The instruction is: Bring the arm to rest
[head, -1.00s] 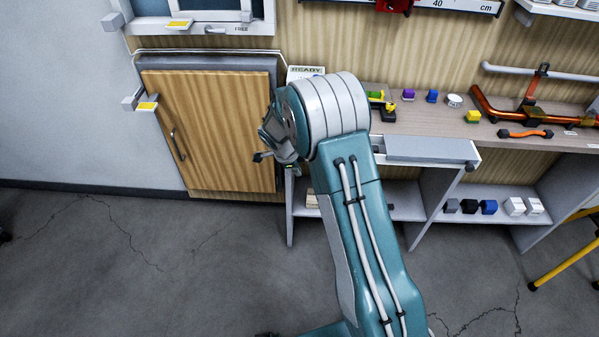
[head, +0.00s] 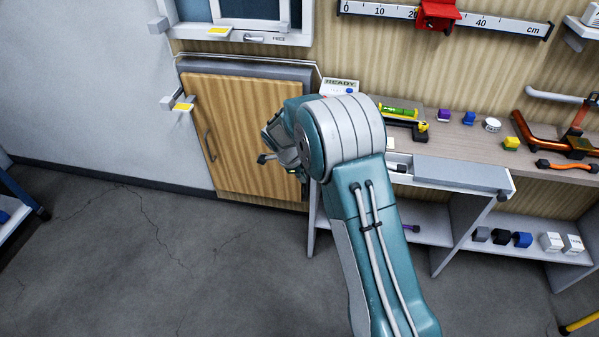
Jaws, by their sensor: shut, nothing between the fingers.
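My arm rises from the lower right of the head view, with its teal and grey links folded at a large round joint. My gripper (head: 270,155) is partly in view at the left of that joint, in front of the wooden cabinet door (head: 240,128). It is shut and holds nothing. Part of it is hidden behind my own arm. I cannot tell how far it stands from the door.
A workbench (head: 455,150) with an open drawer (head: 462,174) stands right of my arm. Small coloured blocks and an orange pipe (head: 545,140) lie on it. A shelf below holds several cubes. A blue-framed rack (head: 20,195) stands far left. The floor (head: 130,250) between is clear.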

